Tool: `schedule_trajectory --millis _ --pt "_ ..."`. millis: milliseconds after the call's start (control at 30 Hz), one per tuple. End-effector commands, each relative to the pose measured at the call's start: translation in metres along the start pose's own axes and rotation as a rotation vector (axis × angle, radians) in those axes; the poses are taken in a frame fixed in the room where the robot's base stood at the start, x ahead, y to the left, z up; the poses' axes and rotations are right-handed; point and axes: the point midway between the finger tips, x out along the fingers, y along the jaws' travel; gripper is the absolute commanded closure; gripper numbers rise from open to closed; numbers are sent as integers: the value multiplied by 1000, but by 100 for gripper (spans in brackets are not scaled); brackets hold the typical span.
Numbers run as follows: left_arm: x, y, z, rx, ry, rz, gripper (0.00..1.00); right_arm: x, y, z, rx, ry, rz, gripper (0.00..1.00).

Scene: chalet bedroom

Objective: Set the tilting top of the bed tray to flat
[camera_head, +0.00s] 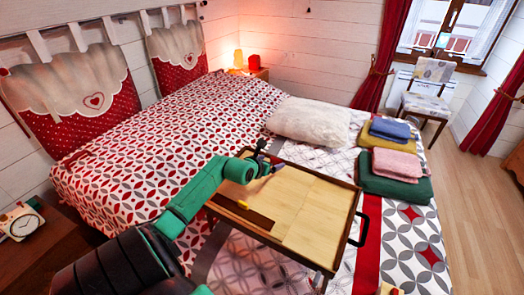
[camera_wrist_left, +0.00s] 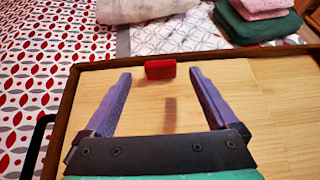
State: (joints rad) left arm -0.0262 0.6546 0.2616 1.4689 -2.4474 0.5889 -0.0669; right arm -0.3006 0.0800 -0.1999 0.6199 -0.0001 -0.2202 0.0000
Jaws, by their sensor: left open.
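The bed tray (camera_head: 357,207) stands on the bed, with a dark wooden rim and a pale wooden top (camera_head: 318,212). A seam divides the top, and a dark brown strip runs along its near-left part. How far the top is tilted is hard to tell. My left gripper (camera_head: 270,169) is over the tray's far-left part. In the left wrist view its purple fingers (camera_wrist_left: 160,75) are spread apart. A small red block or tab (camera_wrist_left: 160,70) shows between the fingertips near the tray's far rim; contact is not visible. My right gripper is out of view.
A small yellow item (camera_head: 242,204) lies at the tray's near-left side. A black handle (camera_head: 359,230) sticks out on its right. A white fluffy cushion (camera_head: 310,119) and folded towels (camera_head: 395,172) lie behind the tray.

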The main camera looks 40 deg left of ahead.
Motion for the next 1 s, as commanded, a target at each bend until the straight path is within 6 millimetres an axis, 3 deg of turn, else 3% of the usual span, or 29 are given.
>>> schedule_trajectory --millis 200,367,1000 --pt "-54 0 -3 2 3 0 7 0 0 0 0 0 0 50" --pt "-76 0 -2 -1 2 0 7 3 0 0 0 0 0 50" --pt "-79 0 -1 -1 2 0 7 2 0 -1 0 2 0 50"
